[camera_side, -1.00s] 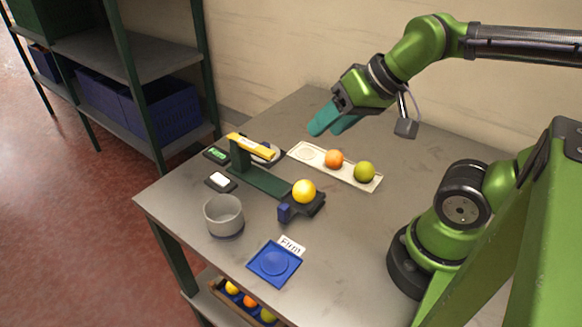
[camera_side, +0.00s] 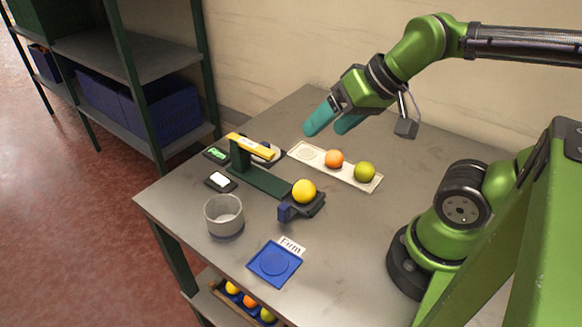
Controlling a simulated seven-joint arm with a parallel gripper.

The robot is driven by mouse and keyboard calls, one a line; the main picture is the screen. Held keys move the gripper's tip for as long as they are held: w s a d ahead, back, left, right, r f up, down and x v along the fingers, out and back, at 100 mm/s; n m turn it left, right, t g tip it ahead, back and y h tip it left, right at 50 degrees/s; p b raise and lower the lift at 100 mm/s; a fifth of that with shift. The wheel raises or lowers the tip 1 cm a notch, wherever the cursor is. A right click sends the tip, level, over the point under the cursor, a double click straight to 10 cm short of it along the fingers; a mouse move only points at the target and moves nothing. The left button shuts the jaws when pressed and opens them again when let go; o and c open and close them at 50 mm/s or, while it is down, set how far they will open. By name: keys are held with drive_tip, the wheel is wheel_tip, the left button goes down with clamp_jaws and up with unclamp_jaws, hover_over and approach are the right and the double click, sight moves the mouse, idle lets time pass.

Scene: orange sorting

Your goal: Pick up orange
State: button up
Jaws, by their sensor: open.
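An orange fruit (camera_side: 334,159) sits in the middle of a long cream tray (camera_side: 358,180) at the back of the table. A yellow-orange fruit (camera_side: 304,191) rests on a dark holder at one end of the green stand. My gripper (camera_side: 333,123) has teal fingers, is open and empty, and hangs above the back of the table, over the tray's far side. It touches no fruit.
A green stand (camera_side: 262,180) with a yellow bar is left of the tray. A grey cup (camera_side: 224,214) and a blue square dish (camera_side: 274,263) with a card reading "Firm" stand nearer the front. A crate of fruit lies below. The table's right part is clear.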

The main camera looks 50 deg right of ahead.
drive_tip(key=shift+o, duration=0.8)
